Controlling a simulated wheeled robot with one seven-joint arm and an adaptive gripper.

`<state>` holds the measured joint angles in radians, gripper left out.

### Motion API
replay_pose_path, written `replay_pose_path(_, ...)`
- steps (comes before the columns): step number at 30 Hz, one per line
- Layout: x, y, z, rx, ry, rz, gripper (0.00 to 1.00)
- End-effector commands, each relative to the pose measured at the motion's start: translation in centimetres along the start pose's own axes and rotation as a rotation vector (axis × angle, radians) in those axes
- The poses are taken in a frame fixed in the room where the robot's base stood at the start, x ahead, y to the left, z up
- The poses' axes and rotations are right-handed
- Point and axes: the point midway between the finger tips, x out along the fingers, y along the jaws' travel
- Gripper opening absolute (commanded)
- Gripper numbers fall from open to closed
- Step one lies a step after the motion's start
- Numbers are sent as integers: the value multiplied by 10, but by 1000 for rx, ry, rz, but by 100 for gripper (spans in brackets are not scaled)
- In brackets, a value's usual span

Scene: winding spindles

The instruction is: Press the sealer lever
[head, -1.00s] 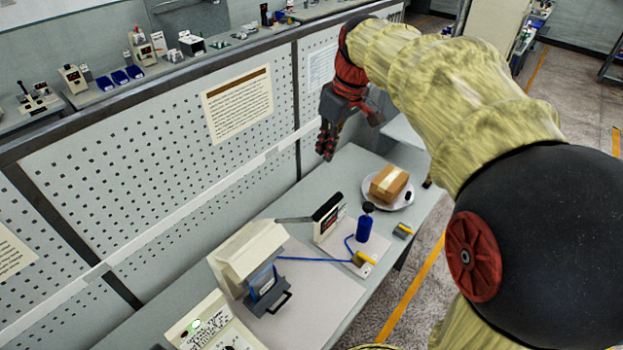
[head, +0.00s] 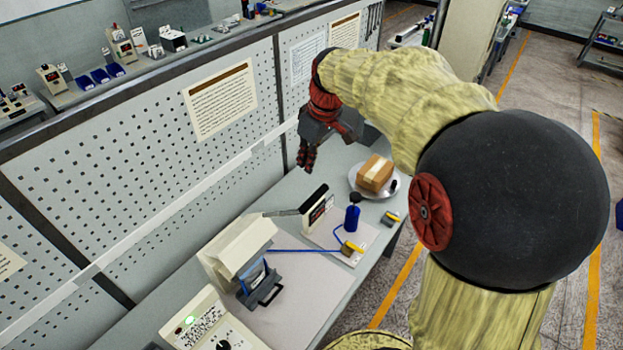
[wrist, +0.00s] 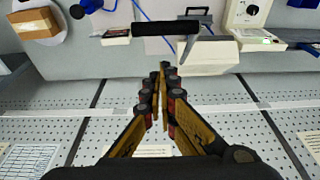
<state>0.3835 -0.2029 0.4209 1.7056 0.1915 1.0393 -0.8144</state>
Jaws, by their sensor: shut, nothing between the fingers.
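The sealer looks like the cream machine (head: 238,246) on the bench, with a blue-framed front and a dark handle low on it. A grey lever arm (head: 283,212) sticks out from its top toward the back right. In the wrist view the cream housing (wrist: 205,58) is beyond my fingers, and a black bar (wrist: 160,29), apparently the lever's grip, crosses above the fingertips in the picture. My gripper (head: 305,160) hangs fingers-down above the bench's back edge, behind the lever. In the wrist view its fingers (wrist: 159,72) are closed together and empty. No contact with the lever shows.
A cardboard box (head: 375,173) sits on a round plate to the right. A blue bottle (head: 352,217) and a small labelled unit (head: 320,205) stand near the lever. A control box (head: 210,322) is at the front. The pegboard wall (head: 130,190) runs close along the bench's back.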

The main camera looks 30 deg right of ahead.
Motion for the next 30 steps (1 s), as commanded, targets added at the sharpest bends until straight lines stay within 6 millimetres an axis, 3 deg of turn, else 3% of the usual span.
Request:
replay_pose_path(5,34,-1,0,0,-3,-3,0)
replay_pose_path(12,53,0,23,1,-1,-1,0)
replay_pose_path(30,60,0,29,0,3,0,0)
